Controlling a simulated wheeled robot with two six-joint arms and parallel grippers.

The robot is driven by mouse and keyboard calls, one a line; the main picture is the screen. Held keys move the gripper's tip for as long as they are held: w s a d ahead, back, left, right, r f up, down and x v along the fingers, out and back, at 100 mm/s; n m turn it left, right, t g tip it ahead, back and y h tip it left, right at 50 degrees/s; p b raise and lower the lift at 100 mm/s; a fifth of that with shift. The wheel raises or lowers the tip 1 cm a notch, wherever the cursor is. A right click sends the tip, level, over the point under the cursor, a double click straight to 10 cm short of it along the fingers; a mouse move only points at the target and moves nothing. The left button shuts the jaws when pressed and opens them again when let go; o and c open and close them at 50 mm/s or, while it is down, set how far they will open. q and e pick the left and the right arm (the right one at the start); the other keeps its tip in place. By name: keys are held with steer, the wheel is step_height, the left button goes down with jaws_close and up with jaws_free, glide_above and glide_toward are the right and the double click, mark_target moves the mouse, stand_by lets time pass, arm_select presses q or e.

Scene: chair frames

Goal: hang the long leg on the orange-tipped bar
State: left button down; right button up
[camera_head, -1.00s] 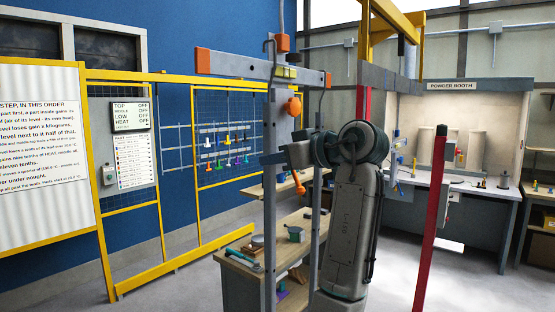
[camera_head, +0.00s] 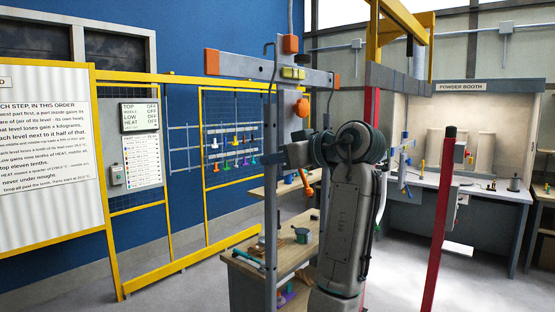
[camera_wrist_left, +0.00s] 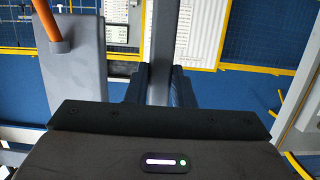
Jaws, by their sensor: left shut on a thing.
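The long leg (camera_head: 270,215) is a grey upright post with a thin wire hook at its top. My left gripper (camera_head: 272,157) is shut on it partway down. The left wrist view shows the leg (camera_wrist_left: 160,45) upright between the fingers (camera_wrist_left: 158,85). The orange-tipped bar (camera_head: 235,65) is grey and crosses at the leg's top. The hook overlaps the bar in the picture; I cannot tell whether it rests on it. The leg's lower end is out of frame. My right gripper is not in view.
A grey slab with orange pegs (camera_head: 302,106) hangs right of the leg, close to my arm. A workbench (camera_head: 240,262) stands behind, below. A red post (camera_head: 440,215) rises at right before the powder booth (camera_head: 480,160). A yellow-framed rack (camera_head: 205,190) stands at left.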

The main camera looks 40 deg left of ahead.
mark_target(266, 166)
arm_select(q)
steer(key=shift+a, duration=0.9)
stand_by(0.5)
steer(key=shift+w+a, duration=0.1)
steer(key=shift+a, duration=0.5)
stand_by(0.3)
steer(key=shift+f+b, duration=1.05)
steer(key=shift+f, duration=0.1)
steer(key=c, duration=1.2)
jaws_free()
steer(key=shift+r, duration=0.1)
steer(key=shift+o, duration=0.2)
steer(key=shift+d, duration=0.1)
